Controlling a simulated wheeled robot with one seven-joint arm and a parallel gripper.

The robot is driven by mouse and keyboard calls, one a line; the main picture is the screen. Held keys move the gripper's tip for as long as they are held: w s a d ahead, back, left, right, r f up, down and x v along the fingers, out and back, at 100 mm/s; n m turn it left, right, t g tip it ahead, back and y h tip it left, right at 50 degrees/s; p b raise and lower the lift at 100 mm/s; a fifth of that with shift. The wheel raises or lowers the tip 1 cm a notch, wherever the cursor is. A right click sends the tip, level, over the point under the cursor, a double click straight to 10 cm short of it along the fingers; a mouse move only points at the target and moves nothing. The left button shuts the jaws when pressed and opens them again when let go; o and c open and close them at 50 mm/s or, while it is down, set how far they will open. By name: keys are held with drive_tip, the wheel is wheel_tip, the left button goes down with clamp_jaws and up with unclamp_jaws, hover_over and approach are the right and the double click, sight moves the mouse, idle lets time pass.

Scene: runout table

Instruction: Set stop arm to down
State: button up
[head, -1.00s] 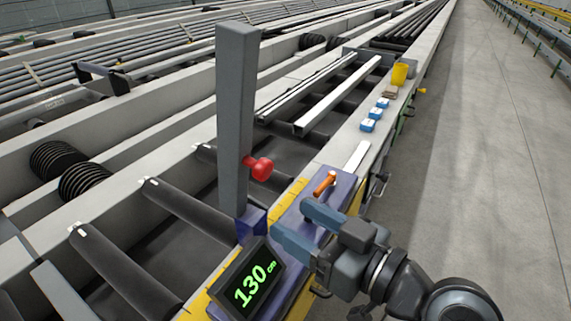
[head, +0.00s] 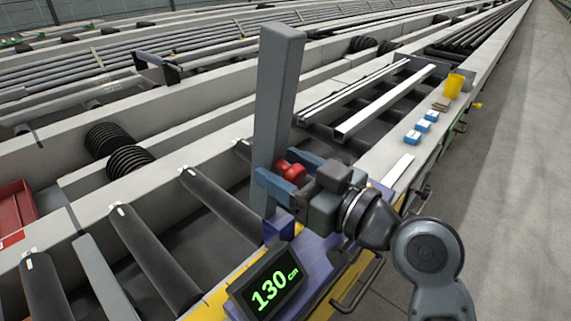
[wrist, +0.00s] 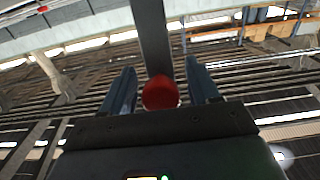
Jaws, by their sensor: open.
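The stop arm (head: 277,95) is a tall grey square post standing upright on a blue pivot block (head: 279,226). A red knob (head: 291,169) sticks out from its side. My gripper (head: 282,174) is open at the knob, with its blue fingers on either side of it. In the wrist view the knob (wrist: 160,93) sits between the two open fingers, with the post (wrist: 151,40) behind it. I cannot tell whether the fingers touch the knob. The orange handle on the blue carriage is hidden behind my arm.
A display (head: 270,286) reading 130 cm stands below the post. Rollers (head: 153,255) lie to the left. Blue boxes (head: 412,137) and a yellow cup (head: 453,86) stand on the ledge at the right. The floor at the right is clear.

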drive_tip(key=shift+w+a, duration=0.1)
drive_tip(key=shift+a, duration=0.05)
drive_tip(key=shift+c, duration=0.2)
clamp_jaws()
idle(0.3)
